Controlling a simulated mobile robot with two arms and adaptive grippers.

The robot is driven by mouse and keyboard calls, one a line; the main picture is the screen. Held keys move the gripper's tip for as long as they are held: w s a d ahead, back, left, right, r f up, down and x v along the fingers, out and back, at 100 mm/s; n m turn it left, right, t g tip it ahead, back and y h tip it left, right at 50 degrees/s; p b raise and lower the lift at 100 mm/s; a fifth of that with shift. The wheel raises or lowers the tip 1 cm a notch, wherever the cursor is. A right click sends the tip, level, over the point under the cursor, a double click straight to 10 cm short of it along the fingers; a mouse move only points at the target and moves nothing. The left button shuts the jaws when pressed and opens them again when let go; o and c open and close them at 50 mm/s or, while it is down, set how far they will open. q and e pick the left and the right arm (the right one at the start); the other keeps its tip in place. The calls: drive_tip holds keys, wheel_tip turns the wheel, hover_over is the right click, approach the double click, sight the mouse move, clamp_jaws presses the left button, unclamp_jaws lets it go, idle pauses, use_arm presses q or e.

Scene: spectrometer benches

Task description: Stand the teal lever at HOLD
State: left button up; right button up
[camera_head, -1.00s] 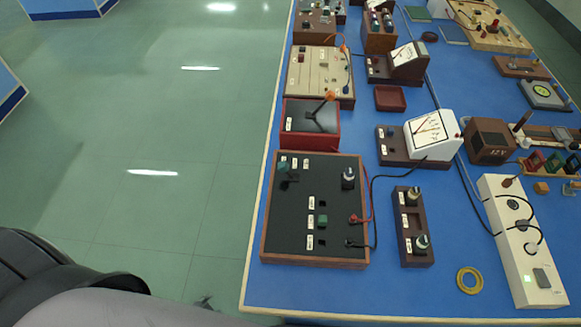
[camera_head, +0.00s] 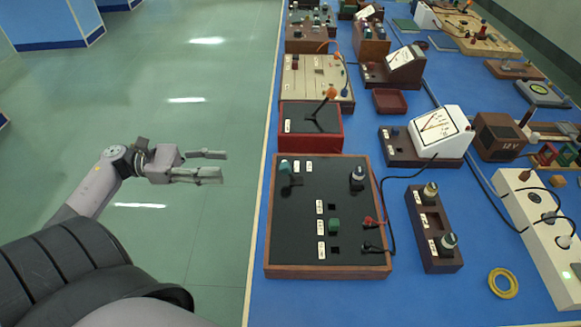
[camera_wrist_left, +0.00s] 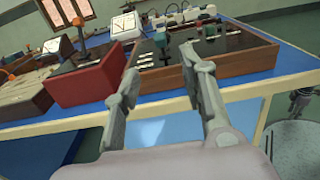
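The teal lever (camera_head: 285,166) is at the far left corner of a black panel in a wooden frame (camera_head: 328,272). Its teal handle sits by a black pivot; it appears tilted, leaning toward the panel's far left corner. In the left wrist view the teal lever (camera_wrist_left: 161,40) shows beyond my fingers. White labels stand beside it, too small to read. My left gripper (camera_head: 223,165) is open and empty, over the floor left of the table. In the left wrist view its two fingers (camera_wrist_left: 163,82) are apart, pointing toward the panel. My right gripper is not seen.
A green block (camera_head: 334,225), a knob (camera_head: 357,176) and red and black plugs share the panel. A red box with an orange-tipped black lever (camera_head: 330,94) stands just behind it. The wooden table edge (camera_head: 256,235) lies between my left gripper and the panel.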

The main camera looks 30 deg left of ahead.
sight(281, 166)
use_arm(q)
drive_tip(key=p+x, duration=0.3)
drive_tip(key=x, duration=1.2)
drive_tip(key=shift+w+a+r+p, duration=0.1)
drive_tip(key=shift+r+p, duration=0.05)
drive_tip(key=shift+p, duration=0.2)
drive_tip(key=shift+w+d, duration=0.3)
drive_tip(key=shift+d, duration=0.25)
drive_tip(key=shift+c, duration=0.3)
clamp_jaws()
